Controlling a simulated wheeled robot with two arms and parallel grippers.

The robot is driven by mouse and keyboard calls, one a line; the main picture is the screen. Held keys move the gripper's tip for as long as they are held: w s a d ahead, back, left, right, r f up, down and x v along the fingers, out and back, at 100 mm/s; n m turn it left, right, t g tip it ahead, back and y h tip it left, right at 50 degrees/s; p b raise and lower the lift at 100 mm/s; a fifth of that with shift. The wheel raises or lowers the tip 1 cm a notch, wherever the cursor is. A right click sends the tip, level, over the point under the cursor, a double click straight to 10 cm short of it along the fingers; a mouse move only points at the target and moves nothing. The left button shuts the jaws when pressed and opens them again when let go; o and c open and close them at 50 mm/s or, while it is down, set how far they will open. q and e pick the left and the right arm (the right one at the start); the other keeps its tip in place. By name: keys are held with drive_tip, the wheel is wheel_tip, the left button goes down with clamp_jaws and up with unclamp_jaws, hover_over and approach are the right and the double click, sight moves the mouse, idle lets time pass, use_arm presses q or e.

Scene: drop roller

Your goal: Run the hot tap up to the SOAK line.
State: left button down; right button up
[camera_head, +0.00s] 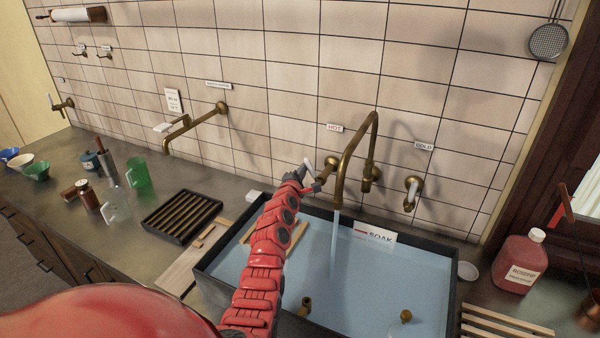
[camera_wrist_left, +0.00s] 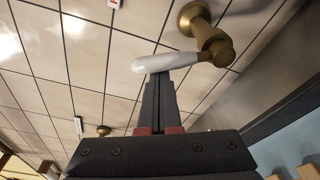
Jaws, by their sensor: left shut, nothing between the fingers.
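The hot tap's white lever (camera_head: 309,167) sits on a brass valve under the HOT label (camera_head: 335,127). My left gripper (camera_head: 297,176) is shut and empty at the lever. In the left wrist view its closed fingertips (camera_wrist_left: 165,78) meet or nearly meet the white lever (camera_wrist_left: 165,62); I cannot tell if they touch. Water runs from the brass spout (camera_head: 355,150) into the dark sink (camera_head: 452,300). The water (camera_head: 350,285) is broad and blue, up around the lower part of the SOAK sign (camera_head: 374,233). My right gripper is not in view.
The cold tap (camera_head: 412,193) is right of the spout. A red bottle (camera_head: 521,262) and a slatted rack (camera_head: 505,325) stand right of the sink. A dark ribbed tray (camera_head: 182,215), a green cup (camera_head: 138,172) and a glass jug (camera_head: 115,205) are on the left counter.

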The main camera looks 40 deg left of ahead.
sight(311, 168)
use_arm(q)
drive_tip(key=shift+w+d+r+m, duration=0.1)
drive_tip(key=shift+d+r+m, duration=0.1)
drive_tip(key=shift+d+m, duration=0.3)
drive_tip(key=shift+w+d+r+m, duration=0.1)
drive_tip(key=shift+d+r+m, duration=0.1)
drive_tip(key=shift+m, duration=0.5)
drive_tip(key=shift+w+d+r+m+t+y, duration=0.15)
drive_tip(key=shift+d+m, duration=0.25)
drive_tip(key=shift+m, duration=0.25)
drive_tip(key=shift+d+r+m+t+y, duration=0.15)
drive_tip(key=shift+d+m, duration=0.2)
drive_tip(key=shift+m, duration=0.3)
